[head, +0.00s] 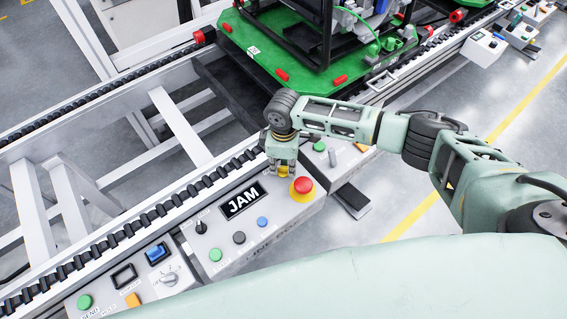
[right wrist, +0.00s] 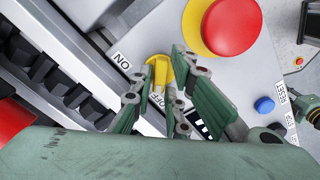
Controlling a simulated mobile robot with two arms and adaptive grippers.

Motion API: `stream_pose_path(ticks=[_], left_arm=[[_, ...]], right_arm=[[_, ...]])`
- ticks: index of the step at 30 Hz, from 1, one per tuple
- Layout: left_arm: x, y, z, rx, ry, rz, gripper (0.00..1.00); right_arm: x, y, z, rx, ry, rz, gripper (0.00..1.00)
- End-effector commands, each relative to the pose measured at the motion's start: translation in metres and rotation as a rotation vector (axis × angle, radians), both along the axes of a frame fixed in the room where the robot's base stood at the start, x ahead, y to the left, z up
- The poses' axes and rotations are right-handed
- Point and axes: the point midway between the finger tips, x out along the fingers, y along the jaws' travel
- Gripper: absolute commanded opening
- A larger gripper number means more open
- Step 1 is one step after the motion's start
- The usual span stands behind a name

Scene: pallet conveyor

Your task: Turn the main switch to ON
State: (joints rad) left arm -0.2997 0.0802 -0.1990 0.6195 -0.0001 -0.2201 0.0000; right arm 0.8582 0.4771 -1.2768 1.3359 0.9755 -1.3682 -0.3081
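The main switch is a yellow rotary knob (right wrist: 181,70) on the grey line box, with ON and OFF labels beside it in the right wrist view. In the head view the knob (head: 283,199) shows small beside the red emergency button. My right gripper (right wrist: 170,62) has its green fingers apart, one on each side of the yellow handle. Whether they touch it is unclear, and the fingers hide part of the knob. In the head view the right gripper (head: 284,172) points down over the box's far end.
A red emergency button (head: 302,186) stands close by the knob. A roller conveyor (head: 150,215) runs alongside; a green pallet (head: 300,75) stands behind.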

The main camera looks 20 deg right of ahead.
Motion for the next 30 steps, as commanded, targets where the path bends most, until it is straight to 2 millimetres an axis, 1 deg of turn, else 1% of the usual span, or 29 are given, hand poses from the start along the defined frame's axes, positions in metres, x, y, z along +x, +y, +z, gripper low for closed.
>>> stream_pose_path(ticks=[1, 4, 12, 17, 23, 30], left_arm=[[0.0, 0.0, 0.0, 0.0, 0.0, 0.0, 0.3], [0.0, 0.0, 0.0, 0.0, 0.0, 0.0, 0.3], [0.0, 0.0, 0.001, 0.0, 0.0, -0.001, 0.3], [0.0, 0.0, 0.005, 0.0, 0.0, -0.001, 0.3], [0.0, 0.0, 0.02, -0.001, -0.001, -0.002, 0.3], [0.0, -0.001, 0.046, -0.001, -0.001, -0.002, 0.3]], right_arm=[[0.0, 0.0, 0.0, 0.0, 0.0, 0.0, 0.08], [0.0, 0.0, 0.0, 0.0, 0.0, 0.0, 0.0], [0.0, 0.0, 0.0, 0.0, 0.0, -0.002, 0.0], [0.0, 0.0, 0.002, 0.0, 0.001, -0.027, 0.0], [-0.001, 0.001, 0.004, 0.002, 0.004, -0.12, 0.0], [-0.002, 0.001, 0.005, 0.0, 0.005, -0.319, 0.0]])
